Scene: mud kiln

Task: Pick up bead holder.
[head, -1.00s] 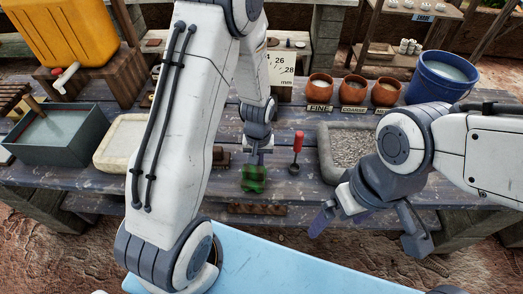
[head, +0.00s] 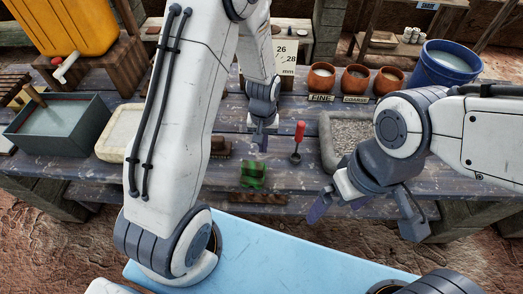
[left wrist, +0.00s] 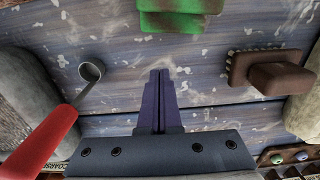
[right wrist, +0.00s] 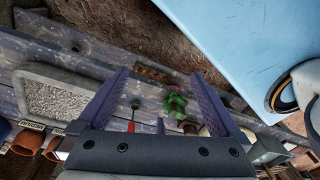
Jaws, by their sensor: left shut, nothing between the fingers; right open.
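I cannot tell for sure which object is the bead holder. A red-handled tool (head: 299,140) with a metal ring end stands by the table middle; its handle and ring also show in the left wrist view (left wrist: 50,140). A green dark-patterned piece (head: 254,174) lies nearer the front edge; it also shows in the right wrist view (right wrist: 175,104). My left gripper (head: 262,145) is shut and empty above the table, between the red tool and the block. My right gripper (head: 365,215) is open and empty, past the front edge.
A notched brown strip (head: 255,197) lies at the front edge. A stone tray of grit (head: 330,150) is right of the red tool, with clay pots (head: 357,78) and a blue bucket (head: 450,62) behind. A water basin (head: 60,130) and pale tray (head: 108,148) stand left.

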